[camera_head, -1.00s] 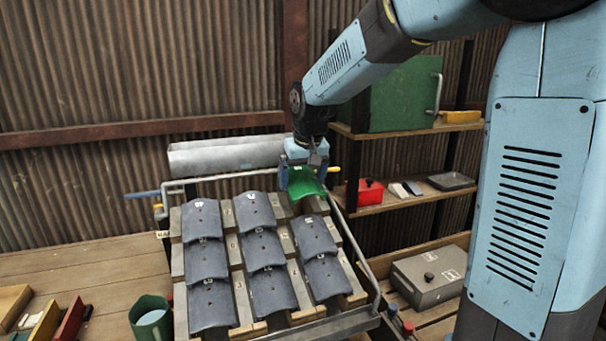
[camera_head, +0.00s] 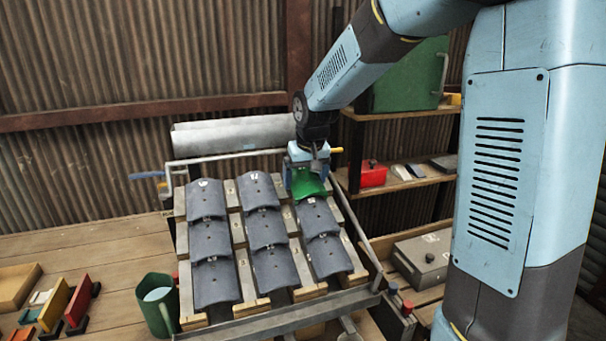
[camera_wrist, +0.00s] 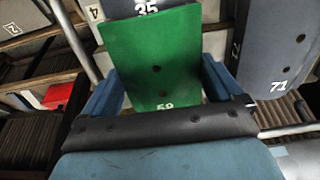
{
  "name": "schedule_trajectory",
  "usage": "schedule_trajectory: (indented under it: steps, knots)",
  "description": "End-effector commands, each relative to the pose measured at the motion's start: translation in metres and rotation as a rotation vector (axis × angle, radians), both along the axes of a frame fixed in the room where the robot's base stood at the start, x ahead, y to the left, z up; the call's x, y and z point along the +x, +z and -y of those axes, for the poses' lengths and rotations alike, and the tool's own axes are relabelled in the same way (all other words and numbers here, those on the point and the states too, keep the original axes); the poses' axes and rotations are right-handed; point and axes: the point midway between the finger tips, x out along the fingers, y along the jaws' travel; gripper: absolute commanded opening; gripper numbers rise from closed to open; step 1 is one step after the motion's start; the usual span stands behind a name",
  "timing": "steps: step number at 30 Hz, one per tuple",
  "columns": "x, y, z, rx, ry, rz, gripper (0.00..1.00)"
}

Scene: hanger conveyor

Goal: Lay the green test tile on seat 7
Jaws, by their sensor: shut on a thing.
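The green test tile (camera_head: 308,185) is curved, and in the wrist view (camera_wrist: 150,62) it shows two dark holes and a partly covered white number. My gripper (camera_head: 304,168) is shut on it, with a blue finger on each side of the tile in the wrist view (camera_wrist: 162,95). The tile is at the top of the rack's right column, just above a grey tile (camera_head: 316,218) there. In the wrist view its far edge meets or overlaps a grey tile marked 35 (camera_wrist: 146,8). The seat under it is hidden. I cannot tell whether it rests on the rack.
Grey tiles fill the left (camera_head: 210,240) and middle (camera_head: 267,230) columns of the sloping rack. A metal rail (camera_head: 350,225) runs along its right side. A grey tile marked 71 (camera_wrist: 270,50) lies close beside my gripper.

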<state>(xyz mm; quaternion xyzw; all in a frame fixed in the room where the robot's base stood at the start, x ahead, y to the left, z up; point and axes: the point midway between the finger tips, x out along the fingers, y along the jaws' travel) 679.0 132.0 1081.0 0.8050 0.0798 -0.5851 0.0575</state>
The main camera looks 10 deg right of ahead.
Motion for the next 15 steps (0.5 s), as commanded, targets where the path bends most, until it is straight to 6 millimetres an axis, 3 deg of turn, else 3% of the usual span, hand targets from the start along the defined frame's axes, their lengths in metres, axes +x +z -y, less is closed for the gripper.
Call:
schedule_trajectory:
  steps: [8,9,15]
  knots:
    - [0.0001,-0.0003,-0.0001,0.000,0.000,0.000,0.55]
    - [0.0001,-0.0003,-0.0001,0.000,0.000,0.001,0.96]
    - [-0.0001,-0.0003,-0.0003,0.000,0.001,0.000,1.00]
